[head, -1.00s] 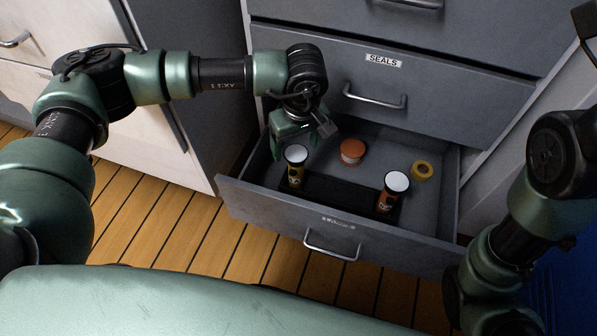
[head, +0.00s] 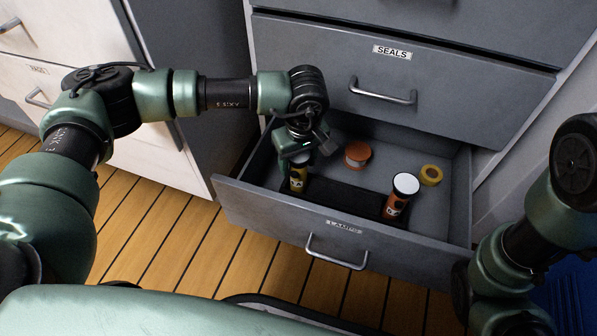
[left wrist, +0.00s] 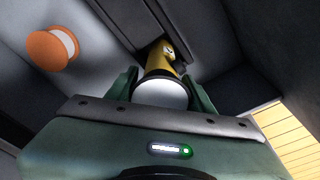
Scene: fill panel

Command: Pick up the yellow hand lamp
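The yellow hand lamp (head: 297,181) stands upright at the left in the open bottom drawer. My left gripper (head: 296,155) is over it from above and hides its top in the head view. In the left wrist view the lamp's yellow body (left wrist: 172,60) and pale round face lie between my two green fingers (left wrist: 160,90). The fingers look open, with a thin gap at the left one; contact on the right is unclear. My right arm shows at the right edge, but its gripper is not in view.
In the drawer (head: 270,214) are an orange-red lamp (head: 399,197) on the right, a dark tray (head: 345,196), an orange round container (head: 357,154) and a yellow ring (head: 431,175). The shut SEALS drawer (head: 440,75) is above.

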